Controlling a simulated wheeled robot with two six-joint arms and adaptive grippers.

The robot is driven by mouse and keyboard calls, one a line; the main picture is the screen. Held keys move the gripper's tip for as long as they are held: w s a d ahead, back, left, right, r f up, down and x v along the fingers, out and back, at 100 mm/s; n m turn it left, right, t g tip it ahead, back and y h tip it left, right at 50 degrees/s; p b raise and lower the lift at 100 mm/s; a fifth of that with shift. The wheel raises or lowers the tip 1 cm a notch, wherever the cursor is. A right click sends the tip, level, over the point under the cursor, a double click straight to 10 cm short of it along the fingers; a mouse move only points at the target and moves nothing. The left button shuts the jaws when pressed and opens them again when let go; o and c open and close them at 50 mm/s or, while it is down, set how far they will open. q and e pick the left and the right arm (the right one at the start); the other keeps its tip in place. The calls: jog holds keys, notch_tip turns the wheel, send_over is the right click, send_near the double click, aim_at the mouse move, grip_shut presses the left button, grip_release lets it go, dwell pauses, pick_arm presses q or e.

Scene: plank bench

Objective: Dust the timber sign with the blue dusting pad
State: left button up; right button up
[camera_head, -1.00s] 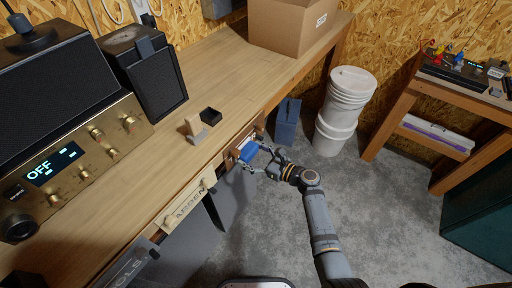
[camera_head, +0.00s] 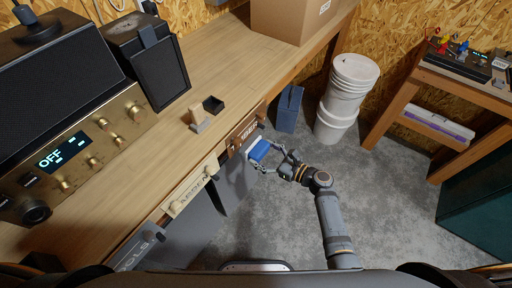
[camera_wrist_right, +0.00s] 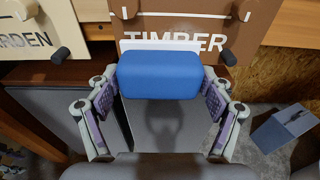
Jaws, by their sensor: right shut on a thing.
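The blue dusting pad (camera_head: 260,150) has a white face turned toward the bench front. My right gripper (camera_head: 267,158) is shut on it. The wrist view shows the pad (camera_wrist_right: 159,75) between the two fingers of the right gripper (camera_wrist_right: 160,92). The brown timber sign (camera_head: 246,124) hangs at the bench's front edge, just above the pad. In the wrist view the sign (camera_wrist_right: 185,30) reads TIMBER, and the pad's white edge overlaps the bottom of its letters. I cannot tell whether pad and sign touch. My left gripper is out of view.
A cream garden sign (camera_head: 191,190) hangs left of the timber sign, with a tools sign (camera_head: 135,252) further left. A wooden block (camera_head: 197,116) and small black tray (camera_head: 213,105) sit on the bench (camera_head: 225,60). A blue bin (camera_head: 290,109) and white buckets (camera_head: 345,95) stand on the floor.

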aim_at(251, 146)
jog(key=shift+s+d, duration=0.2)
jog(key=shift+d, duration=0.1)
jog(key=shift+v, duration=1.55)
jog(key=shift+f, duration=0.15)
jog(key=shift+w+a, duration=0.1)
jog(key=shift+a, duration=0.05)
jog(key=shift+r+x, duration=0.2)
jog(key=shift+x, duration=1.5)
jog(key=shift+r+x, duration=0.2)
jog(key=shift+x, duration=1.5)
jog(key=shift+x, duration=1)
jog(key=shift+r, duration=0.2)
